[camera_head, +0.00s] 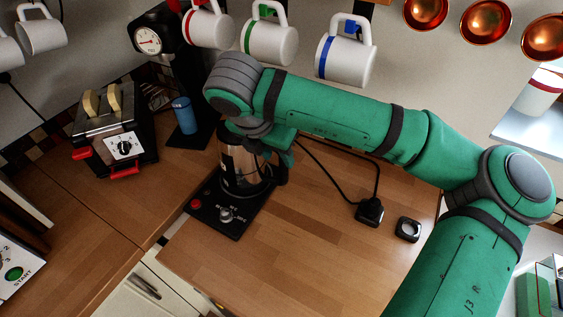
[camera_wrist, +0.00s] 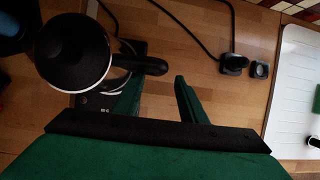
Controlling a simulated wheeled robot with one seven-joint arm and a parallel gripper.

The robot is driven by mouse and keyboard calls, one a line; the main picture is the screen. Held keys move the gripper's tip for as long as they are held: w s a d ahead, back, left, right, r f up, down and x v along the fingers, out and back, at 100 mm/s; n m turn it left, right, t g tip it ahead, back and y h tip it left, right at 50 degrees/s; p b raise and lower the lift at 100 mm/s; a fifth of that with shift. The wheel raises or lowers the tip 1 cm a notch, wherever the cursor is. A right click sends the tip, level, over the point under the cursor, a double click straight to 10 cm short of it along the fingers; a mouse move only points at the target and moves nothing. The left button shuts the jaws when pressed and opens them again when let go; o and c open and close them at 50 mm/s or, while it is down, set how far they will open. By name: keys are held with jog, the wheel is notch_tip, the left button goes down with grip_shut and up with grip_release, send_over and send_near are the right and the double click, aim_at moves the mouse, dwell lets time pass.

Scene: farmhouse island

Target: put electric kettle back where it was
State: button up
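The electric kettle (camera_head: 243,172) has a shiny body and stands upright at the back of a black base plate (camera_head: 222,219) with a red button and a silver knob. In the wrist view I look down on its round black lid (camera_wrist: 72,50), with the black handle (camera_wrist: 148,66) pointing right. My gripper (camera_wrist: 159,82) is open, its two green fingers apart, with the left fingertip close to the handle. I cannot tell whether it touches. In the head view my arm hides the kettle's top and most of the gripper.
A black plug block (camera_head: 370,211) with a cord and a small black square dish (camera_head: 408,230) lie right of the kettle. A toaster (camera_head: 115,135), coffee machine (camera_head: 163,60) and blue cup (camera_head: 184,115) stand left. Mugs (camera_head: 346,62) hang above. The wooden counter's front is clear.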

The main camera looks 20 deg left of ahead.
jog(key=shift+v, duration=1.85)
